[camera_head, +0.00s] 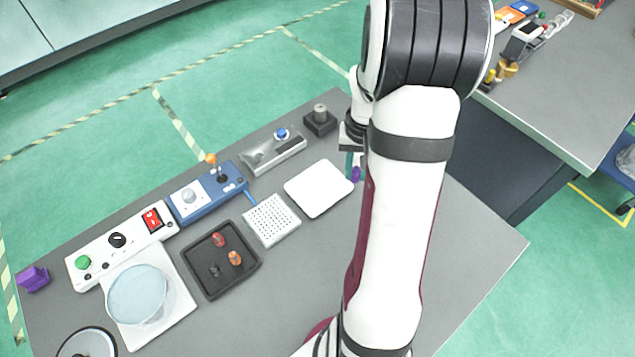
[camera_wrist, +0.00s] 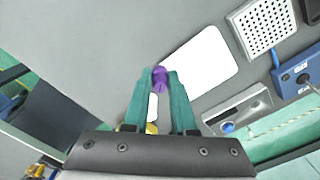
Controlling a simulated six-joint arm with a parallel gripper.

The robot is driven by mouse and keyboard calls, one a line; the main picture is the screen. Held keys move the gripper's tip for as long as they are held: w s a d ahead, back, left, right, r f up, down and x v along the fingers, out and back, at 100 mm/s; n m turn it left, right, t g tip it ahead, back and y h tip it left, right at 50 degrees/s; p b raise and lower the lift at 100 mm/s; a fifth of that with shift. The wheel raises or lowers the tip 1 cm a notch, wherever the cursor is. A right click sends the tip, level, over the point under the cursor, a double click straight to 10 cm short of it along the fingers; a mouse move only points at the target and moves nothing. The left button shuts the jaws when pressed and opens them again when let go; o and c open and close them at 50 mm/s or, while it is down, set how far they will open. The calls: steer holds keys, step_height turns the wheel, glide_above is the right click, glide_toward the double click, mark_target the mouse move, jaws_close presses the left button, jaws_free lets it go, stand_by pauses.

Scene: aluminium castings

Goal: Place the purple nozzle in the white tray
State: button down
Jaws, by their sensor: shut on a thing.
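The purple nozzle (camera_wrist: 160,77) is between the fingertips of my gripper (camera_wrist: 161,84) in the wrist view. My gripper is shut on it. In the head view a bit of the purple nozzle (camera_head: 356,174) shows beside my arm, just right of the white tray; my arm hides most of the gripper there. The white tray (camera_head: 319,188) lies flat and empty on the grey table. In the wrist view the white tray (camera_wrist: 204,65) is just right of the nozzle. The nozzle seems held above the table, beside the tray's edge.
A perforated white block (camera_head: 271,220) stands left of the tray. A grey box with a blue button (camera_head: 273,150) and a dark block (camera_head: 320,121) are behind it. A black tray (camera_head: 209,281) holds several small parts. A blue joystick box (camera_head: 206,194) is further left.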

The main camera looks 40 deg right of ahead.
glide_above(319, 189)
step_height(319, 189, down, 5)
steer(key=shift+s+r, duration=0.1)
step_height(319, 189, down, 3)
steer(key=shift+a+f, duration=0.1)
steer(key=shift+f, duration=0.45)
steer(key=shift+f, duration=0.15)
steer(key=c, duration=0.7)
jaws_free()
